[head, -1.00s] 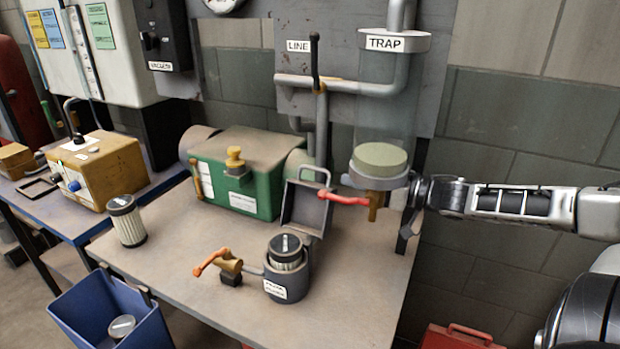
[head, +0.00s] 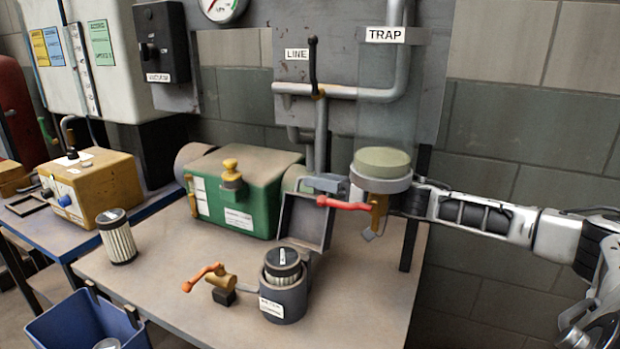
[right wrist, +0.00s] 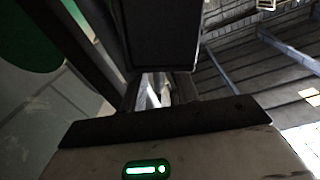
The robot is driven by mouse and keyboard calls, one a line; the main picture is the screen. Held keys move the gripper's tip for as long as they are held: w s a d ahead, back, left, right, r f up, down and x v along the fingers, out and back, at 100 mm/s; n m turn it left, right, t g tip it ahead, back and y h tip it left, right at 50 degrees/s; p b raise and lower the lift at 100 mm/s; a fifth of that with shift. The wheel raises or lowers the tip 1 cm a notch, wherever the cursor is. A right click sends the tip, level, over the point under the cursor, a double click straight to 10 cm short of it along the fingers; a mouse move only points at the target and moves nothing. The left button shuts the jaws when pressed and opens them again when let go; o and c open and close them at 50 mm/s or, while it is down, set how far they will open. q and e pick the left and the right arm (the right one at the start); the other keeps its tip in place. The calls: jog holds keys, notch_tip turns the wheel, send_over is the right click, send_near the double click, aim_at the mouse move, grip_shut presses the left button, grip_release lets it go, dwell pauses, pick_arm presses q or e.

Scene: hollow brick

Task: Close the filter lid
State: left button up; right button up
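The filter housing (head: 284,302) stands on the bench with a ribbed filter cartridge (head: 283,266) in it. Its square lid (head: 303,222) stands open, upright on the housing's back side. My right arm comes in from the right, behind the trap bowl. My right gripper (head: 327,184) shows as a grey block at the lid's top edge, where the lid's handle is hidden. In the right wrist view a dark panel, apparently the lid (right wrist: 160,35), is close before the gripper. Whether the fingers are closed on the handle is not clear. My left gripper is out of view.
The trap bowl (head: 381,170) and a red lever (head: 343,204) are close beside the right gripper. An orange-handled valve (head: 222,282) is left of the housing. A second cartridge (head: 117,237), a green pump (head: 245,195) and a blue bin (head: 80,325) are further left. The bench front is clear.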

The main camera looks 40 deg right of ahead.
jog(key=shift+w+a+r, duration=0.15)
jog(key=shift+w+a, duration=0.05)
jog(key=shift+w, duration=0.3)
jog(key=shift+w+a+p, duration=0.3)
jog(key=shift+w+p, duration=0.1)
jog(key=shift+w, duration=0.15)
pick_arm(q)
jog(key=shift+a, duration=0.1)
pick_arm(e)
jog(key=shift+w+a, duration=0.15)
jog(key=shift+w, duration=0.05)
